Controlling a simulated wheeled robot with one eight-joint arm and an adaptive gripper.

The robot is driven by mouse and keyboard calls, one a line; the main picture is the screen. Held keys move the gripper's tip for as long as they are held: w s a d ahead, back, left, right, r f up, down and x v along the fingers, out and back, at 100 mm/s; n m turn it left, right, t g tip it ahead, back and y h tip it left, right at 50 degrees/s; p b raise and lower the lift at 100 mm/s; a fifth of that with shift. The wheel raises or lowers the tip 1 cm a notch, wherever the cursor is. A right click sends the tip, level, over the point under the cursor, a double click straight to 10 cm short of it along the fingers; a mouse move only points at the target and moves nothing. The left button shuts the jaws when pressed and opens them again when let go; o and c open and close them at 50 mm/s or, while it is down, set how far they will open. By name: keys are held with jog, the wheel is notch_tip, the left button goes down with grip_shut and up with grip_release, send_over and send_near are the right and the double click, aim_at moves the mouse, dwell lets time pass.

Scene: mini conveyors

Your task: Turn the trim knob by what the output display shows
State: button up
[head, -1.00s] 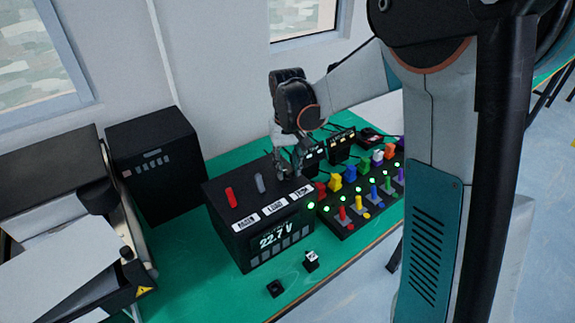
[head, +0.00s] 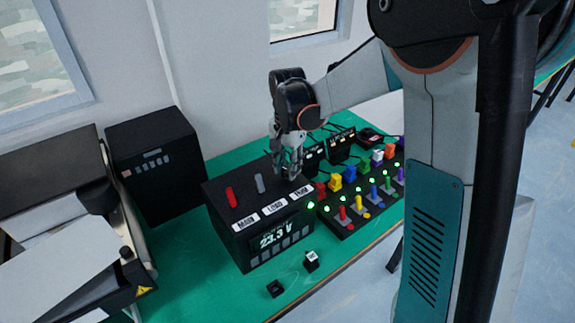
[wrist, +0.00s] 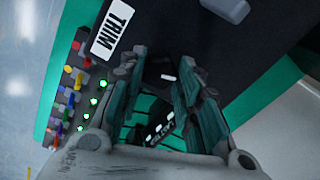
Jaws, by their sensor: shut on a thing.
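My gripper (head: 291,172) points down onto the top of the black power box (head: 228,250), behind the TRIM label (head: 300,192). In the wrist view its fingers (wrist: 168,75) are shut on the dark trim knob (wrist: 160,68), which has a white mark; the fingers hide part of it. The TRIM label (wrist: 112,27) also shows there, beside the fingers. The output display (head: 272,240) on the box's front reads about 23.5 V; the last digit is blurred.
A red lever (head: 231,197) and a grey lever (head: 260,184) stand on the box, left of my gripper. A panel of coloured switches (head: 352,212) with green lights stands to the right. Two small black blocks (head: 275,288) (head: 311,261) lie in front on the green bench.

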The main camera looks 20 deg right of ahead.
aim_at(287, 169)
jog(key=m, duration=0.5)
jog(key=shift+m, duration=0.3)
jog(key=m, duration=0.5)
jog(key=shift+m, duration=0.4)
jog(key=o, duration=1.1)
jog(key=shift+c, duration=0.2)
jog(key=shift+r, duration=0.1)
notch_tip(287, 169, up, 12)
